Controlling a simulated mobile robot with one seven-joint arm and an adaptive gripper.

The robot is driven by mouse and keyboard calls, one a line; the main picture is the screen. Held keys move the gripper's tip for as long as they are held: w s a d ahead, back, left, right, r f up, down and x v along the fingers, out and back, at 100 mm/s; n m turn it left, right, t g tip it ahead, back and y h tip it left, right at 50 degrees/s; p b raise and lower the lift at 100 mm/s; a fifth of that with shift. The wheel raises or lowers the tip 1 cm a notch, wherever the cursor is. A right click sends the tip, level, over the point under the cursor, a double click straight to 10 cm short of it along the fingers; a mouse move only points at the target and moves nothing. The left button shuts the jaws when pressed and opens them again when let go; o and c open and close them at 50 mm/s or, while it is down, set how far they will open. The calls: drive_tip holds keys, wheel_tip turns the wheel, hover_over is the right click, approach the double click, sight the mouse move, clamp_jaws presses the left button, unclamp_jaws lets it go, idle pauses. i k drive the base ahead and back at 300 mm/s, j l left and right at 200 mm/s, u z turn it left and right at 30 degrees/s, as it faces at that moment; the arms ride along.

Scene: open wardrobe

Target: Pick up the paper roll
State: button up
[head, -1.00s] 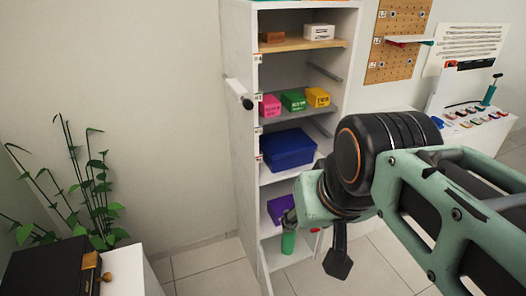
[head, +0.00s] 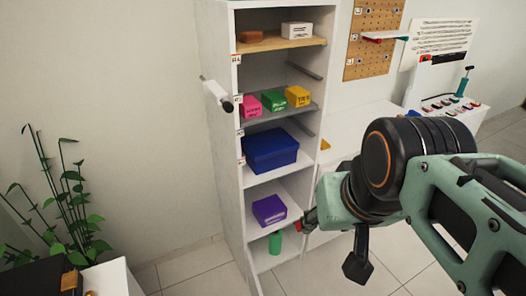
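A white roll-shaped cylinder with a black end (head: 213,91) sticks out from the left side of the wardrobe; it may be the paper roll, but I cannot tell for sure. No other thing in view looks clearly like a paper roll. My gripper (head: 331,246) is low in front of the wardrobe's right edge, right of and below that cylinder and well apart from it. Its two dark fingers stand wide apart with nothing visible between them. My arm hides part of the white surface on the right.
The open wardrobe (head: 229,170) holds small coloured boxes, a blue bin (head: 270,150), a purple box (head: 269,210) and a green cylinder (head: 275,243). A plant (head: 75,210) and a black case (head: 38,278) stand at left. A pegboard (head: 372,38) hangs at right. The floor between is clear.

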sight(275, 238)
drive_tip(key=l+u, duration=0.15)
drive_tip(key=l, duration=0.25)
drive_tip(key=k+l+u, duration=0.15)
drive_tip(key=l, duration=0.2)
drive_tip(key=k, duration=0.95)
drive_tip(key=i+l+u, duration=0.5)
drive_tip(key=i+l, duration=0.3)
drive_tip(key=i+l+u, duration=0.25)
drive_tip(key=i+l, duration=0.15)
drive_tip(key=l, duration=0.15)
drive_tip(key=i+l+u, duration=0.2)
drive_tip(key=l, duration=0.35)
drive_tip(key=i, duration=0.1)
